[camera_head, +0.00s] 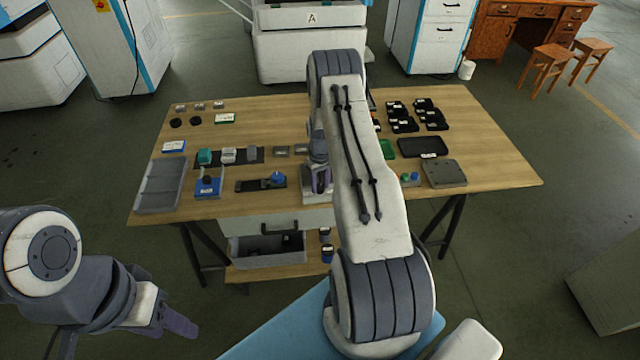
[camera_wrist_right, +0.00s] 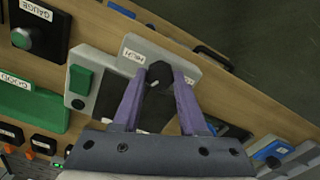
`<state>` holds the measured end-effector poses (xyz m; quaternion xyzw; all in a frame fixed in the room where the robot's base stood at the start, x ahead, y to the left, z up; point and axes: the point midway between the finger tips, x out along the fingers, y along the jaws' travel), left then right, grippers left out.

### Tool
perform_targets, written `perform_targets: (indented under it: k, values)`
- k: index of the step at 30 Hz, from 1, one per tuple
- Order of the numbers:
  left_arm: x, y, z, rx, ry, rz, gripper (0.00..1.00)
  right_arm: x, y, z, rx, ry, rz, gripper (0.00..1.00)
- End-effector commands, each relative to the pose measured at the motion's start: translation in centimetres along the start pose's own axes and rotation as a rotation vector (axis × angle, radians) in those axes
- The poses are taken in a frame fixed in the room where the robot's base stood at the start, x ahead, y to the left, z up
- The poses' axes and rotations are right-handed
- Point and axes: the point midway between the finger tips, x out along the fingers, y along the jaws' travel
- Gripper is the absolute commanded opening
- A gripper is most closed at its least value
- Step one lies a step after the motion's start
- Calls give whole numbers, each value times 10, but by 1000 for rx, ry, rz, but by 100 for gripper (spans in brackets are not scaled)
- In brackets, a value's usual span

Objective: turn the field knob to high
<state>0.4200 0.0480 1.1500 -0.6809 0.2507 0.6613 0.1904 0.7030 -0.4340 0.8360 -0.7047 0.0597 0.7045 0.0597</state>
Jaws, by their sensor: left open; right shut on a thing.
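The field knob (camera_wrist_right: 159,73) is a black knob on a pale grey box (camera_wrist_right: 185,69), seen in the right wrist view. A white label that seems to read HIGH lies on the box just left of the knob. My right gripper (camera_wrist_right: 163,84) has its two purple fingers closed on the knob's sides. In the head view my right gripper (camera_head: 318,180) is over the front middle of the table, and my arm hides the knob. My left gripper (camera_head: 172,312) is open and empty at lower left, away from the table.
The wooden table (camera_head: 478,140) holds a grey tray (camera_head: 160,184) at left and a black tray (camera_head: 423,147) at right. In the right wrist view a green switch (camera_wrist_right: 80,79) sits beside the knob's box, and a GAUGE box (camera_wrist_right: 45,30) stands upper left.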

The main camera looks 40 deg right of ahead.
Motion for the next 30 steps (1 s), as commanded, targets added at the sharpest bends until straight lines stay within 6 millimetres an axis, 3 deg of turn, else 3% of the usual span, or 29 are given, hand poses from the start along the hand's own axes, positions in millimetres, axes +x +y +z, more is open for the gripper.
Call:
perform_targets:
  k: [8, 30]
  values:
    - [9, -1, 0, 0, 0, 0, 50, 2, 0, 0, 84, -1, 0, 0]
    - [42, -3, 2, 2, 0, 0, 50, 0, 0, 0, 585, -1, 0, 0]
